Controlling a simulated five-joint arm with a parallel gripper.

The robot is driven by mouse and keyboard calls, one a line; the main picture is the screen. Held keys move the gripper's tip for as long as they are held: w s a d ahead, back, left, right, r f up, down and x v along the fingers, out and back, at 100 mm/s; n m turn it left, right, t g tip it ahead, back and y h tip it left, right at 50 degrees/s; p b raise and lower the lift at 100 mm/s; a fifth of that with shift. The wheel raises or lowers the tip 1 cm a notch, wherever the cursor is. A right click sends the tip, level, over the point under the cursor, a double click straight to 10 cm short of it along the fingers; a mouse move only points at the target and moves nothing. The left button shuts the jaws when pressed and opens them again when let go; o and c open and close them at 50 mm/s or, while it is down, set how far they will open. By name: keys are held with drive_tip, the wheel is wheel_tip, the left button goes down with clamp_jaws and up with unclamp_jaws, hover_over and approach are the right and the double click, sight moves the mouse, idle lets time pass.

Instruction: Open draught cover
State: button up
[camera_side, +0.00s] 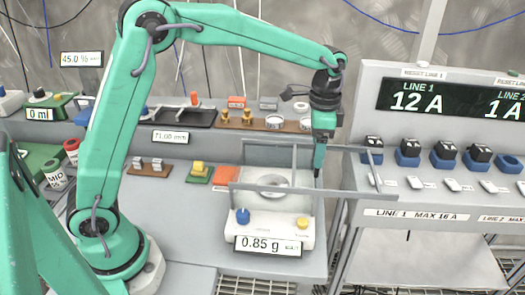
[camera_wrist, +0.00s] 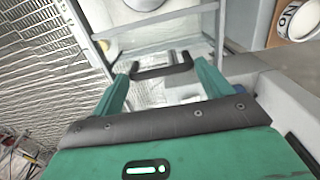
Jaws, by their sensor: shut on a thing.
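The balance (camera_side: 272,228) is a white unit with a round pan (camera_side: 272,184), a blue and a yellow knob, and a display reading 0.85 g. The draught cover (camera_side: 262,188) is a grey-framed clear enclosure around the pan, with rails reaching right past the balance toward the line panel. My gripper (camera_side: 317,172) points down at the cover's right part. In the wrist view, the dark handle (camera_wrist: 165,73) spans between the two green fingers of my gripper (camera_wrist: 163,78), which are shut on it. The contact is hidden in the side view.
The line panel (camera_side: 440,150) with displays, black and blue plugs and switches stands close on the right.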

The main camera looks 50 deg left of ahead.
sight(328, 166)
drive_tip(key=shift+w+d, duration=0.45)
drive_tip(key=shift+w, duration=0.2)
drive_tip(key=shift+w+d, duration=0.45)
drive_tip(key=shift+w, duration=0.2)
drive_tip(key=o, duration=1)
drive_tip(key=shift+o, duration=0.8)
drive_tip(key=shift+s+d, duration=0.1)
drive_tip(key=shift+r, duration=0.15)
wheel_tip(328, 166, up, 8)
drive_tip(key=shift+s, duration=0.1)
